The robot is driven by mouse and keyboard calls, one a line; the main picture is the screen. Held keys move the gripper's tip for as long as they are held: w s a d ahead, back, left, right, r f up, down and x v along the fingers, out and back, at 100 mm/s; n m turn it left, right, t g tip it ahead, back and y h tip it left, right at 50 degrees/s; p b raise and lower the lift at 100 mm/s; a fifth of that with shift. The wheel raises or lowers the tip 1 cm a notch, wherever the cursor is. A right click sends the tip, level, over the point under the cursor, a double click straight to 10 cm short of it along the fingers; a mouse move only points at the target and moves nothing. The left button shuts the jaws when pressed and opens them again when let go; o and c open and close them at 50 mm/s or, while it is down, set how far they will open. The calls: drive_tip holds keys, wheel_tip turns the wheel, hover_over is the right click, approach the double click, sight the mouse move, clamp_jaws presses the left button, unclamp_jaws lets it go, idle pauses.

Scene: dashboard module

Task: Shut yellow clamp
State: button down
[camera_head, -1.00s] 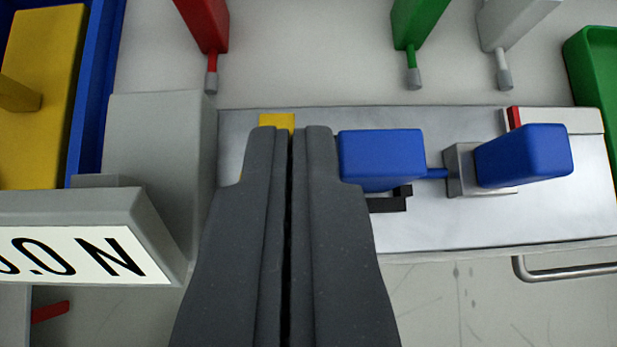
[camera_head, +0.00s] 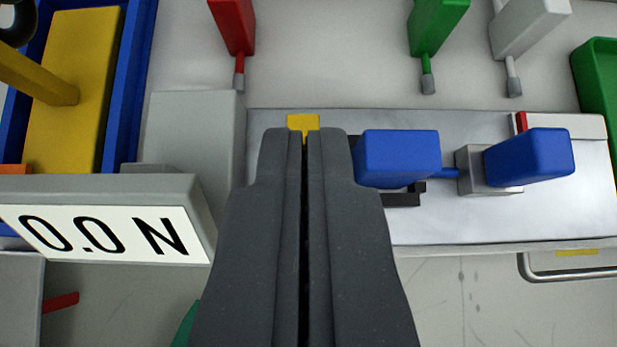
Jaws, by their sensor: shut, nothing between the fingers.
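My gripper (camera_head: 304,137) is shut and empty in the middle of the view, its fingertips over the metal plate (camera_head: 480,228). A small yellow part (camera_head: 303,122), perhaps the yellow clamp, shows just beyond the fingertips; most of it is hidden behind them. I cannot tell whether the fingertips touch it, nor whether the clamp is open or shut. A blue block (camera_head: 397,157) is close to the right of the fingers, with a second blue block (camera_head: 530,155) farther right.
A grey force display (camera_head: 105,228) reading 0.0 N stands at the left. Behind it is a blue tray (camera_head: 138,80) with a yellow block (camera_head: 75,85). Red (camera_head: 233,25), green (camera_head: 438,25) and white (camera_head: 525,25) handles stand at the back. A metal bar handle (camera_head: 575,273) is at lower right.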

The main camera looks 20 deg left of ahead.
drive_tip(key=r+p, duration=0.1)
drive_tip(key=r, duration=0.1)
drive_tip(key=w+r+p, duration=0.1)
drive_tip(key=r, duration=0.1)
drive_tip(key=shift+a, duration=0.2)
drive_tip(key=s+d+f, duration=0.1)
drive_tip(key=s+d, duration=0.3)
drive_tip(key=s, duration=0.5)
drive_tip(key=shift+p, duration=0.3)
drive_tip(key=shift+d, duration=0.1)
drive_tip(key=w+d+r+m+t+h, duration=0.2)
drive_tip(key=d+r, duration=0.2)
drive_tip(key=r, duration=0.9)
drive_tip(key=s+a+r+m+t, duration=0.1)
drive_tip(key=s+a+r, duration=0.1)
drive_tip(key=r, duration=0.8)
drive_tip(key=s+a+r+m+t+h+p, duration=0.1)
drive_tip(key=s+r+t, duration=0.1)
drive_tip(key=r, duration=0.9)
drive_tip(key=s+a+r+m+t+h, duration=0.1)
drive_tip(key=s+a+r, duration=0.1)
drive_tip(key=r, duration=0.9)
drive_tip(key=shift+s+a+r+t+p, duration=0.2)
drive_tip(key=shift+s+a+t+p, duration=0.1)
drive_tip(key=shift+s+p, duration=0.1)
